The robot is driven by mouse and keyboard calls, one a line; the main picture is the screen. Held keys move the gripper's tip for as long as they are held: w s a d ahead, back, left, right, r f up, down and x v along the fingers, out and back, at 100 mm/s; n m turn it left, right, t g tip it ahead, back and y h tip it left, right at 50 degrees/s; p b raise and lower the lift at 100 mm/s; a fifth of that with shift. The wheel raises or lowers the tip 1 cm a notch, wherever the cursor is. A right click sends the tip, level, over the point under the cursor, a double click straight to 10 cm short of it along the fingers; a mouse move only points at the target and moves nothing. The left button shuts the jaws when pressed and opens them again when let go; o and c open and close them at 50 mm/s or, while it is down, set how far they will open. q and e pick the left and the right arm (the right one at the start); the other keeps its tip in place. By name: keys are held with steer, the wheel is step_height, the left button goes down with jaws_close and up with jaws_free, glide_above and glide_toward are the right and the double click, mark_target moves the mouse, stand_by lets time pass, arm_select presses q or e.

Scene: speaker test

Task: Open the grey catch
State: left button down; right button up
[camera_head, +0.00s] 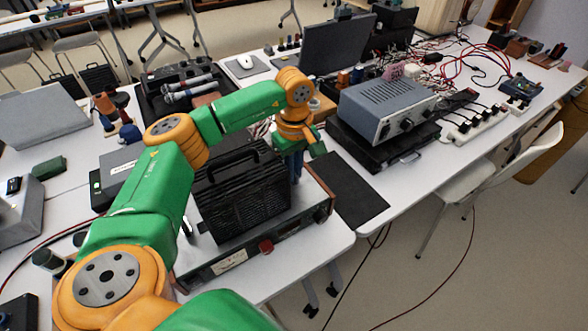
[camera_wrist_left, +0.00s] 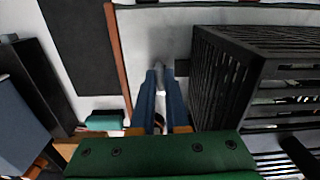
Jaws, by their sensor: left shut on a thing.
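The grey catch (camera_wrist_left: 158,74) is a small light-grey piece beside the black slatted speaker box (camera_wrist_left: 250,75), near a short dark bracket on its side. My left gripper (camera_wrist_left: 160,80), with blue fingers, is shut on the catch, which shows between the fingertips. In the head view my left gripper (camera_head: 297,172) points down at the right side of the speaker box (camera_head: 240,190), and the catch is hidden there. The box has a handle on top and stands on a low wood-sided unit (camera_head: 225,264) with a red knob. My right gripper is not in view.
A dark mat (camera_head: 350,190) lies right of the unit, near the table edge. A grey-blue instrument (camera_head: 385,105) stands on a black device behind it. A black tray with microphones (camera_head: 190,88) is at the back. My left arm spans the left side.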

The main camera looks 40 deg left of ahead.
arm_select(q)
steer(key=shift+r, duration=0.1)
stand_by(0.3)
steer(key=c, duration=0.9)
jaws_free()
step_height(320, 180, up, 7)
steer(key=shift+b, duration=0.3)
